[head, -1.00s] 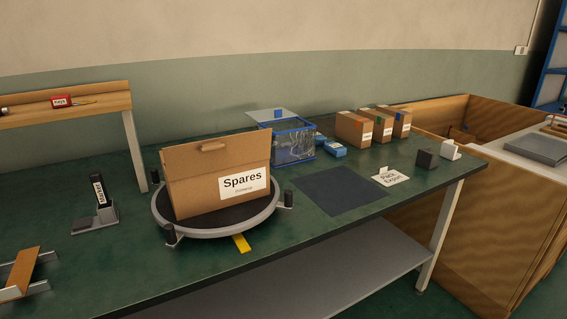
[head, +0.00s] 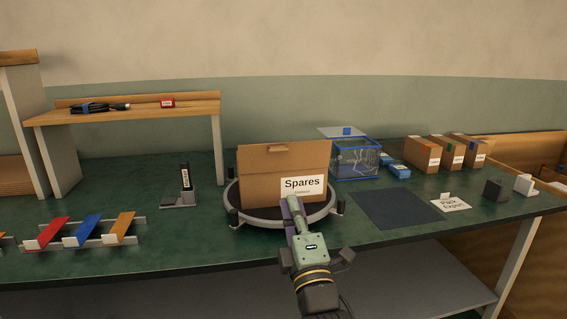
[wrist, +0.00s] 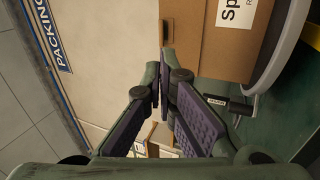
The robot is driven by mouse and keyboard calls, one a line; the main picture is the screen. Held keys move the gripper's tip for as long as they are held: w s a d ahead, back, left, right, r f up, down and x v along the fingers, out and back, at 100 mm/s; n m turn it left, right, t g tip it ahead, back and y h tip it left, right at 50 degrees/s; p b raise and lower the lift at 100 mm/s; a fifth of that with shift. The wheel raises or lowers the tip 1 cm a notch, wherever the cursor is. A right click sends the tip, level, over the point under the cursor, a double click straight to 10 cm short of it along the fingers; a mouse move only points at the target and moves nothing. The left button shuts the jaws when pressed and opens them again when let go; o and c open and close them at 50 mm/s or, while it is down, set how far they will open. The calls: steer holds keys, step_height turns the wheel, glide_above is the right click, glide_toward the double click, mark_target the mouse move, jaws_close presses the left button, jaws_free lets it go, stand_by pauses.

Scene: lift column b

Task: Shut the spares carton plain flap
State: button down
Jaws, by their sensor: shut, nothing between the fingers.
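The brown spares carton (head: 262,190) stands on a round turntable (head: 240,214) with a grey rim, its "Spares" label facing me. A plain brown flap (head: 262,160) with a small tab on it stands up above the carton's front crease. My gripper (head: 292,204) is in front of the carton's lower front, over the near rim, and hides part of both. In the wrist view my gripper (wrist: 165,62) has its fingers together and empty, beside the carton (wrist: 205,50). I cannot tell whether it touches the carton. The carton's inside is hidden.
A blue-edged clear bin (head: 355,160) and several small cartons (head: 452,153) stand behind to the right. A dark mat (head: 395,208) lies clear at right. A black labelled holder (head: 184,185) and coloured strips (head: 84,230) are left. A wooden shelf (head: 140,108) stands at back left.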

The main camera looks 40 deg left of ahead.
mark_target(279, 152)
steer(key=p+x, duration=0.4)
steer(key=x, duration=0.8)
steer(key=shift+w+a+p, duration=0.25)
steer(key=shift+w+p, duration=0.05)
steer(key=shift+w, duration=0.05)
steer(key=shift+w+a, duration=0.45)
steer(key=shift+r, duration=0.1)
steer(key=shift+w+a+r+g+h+p, duration=0.1)
steer(key=shift+r+g+h+p, duration=0.15)
steer(key=shift+p, duration=0.25)
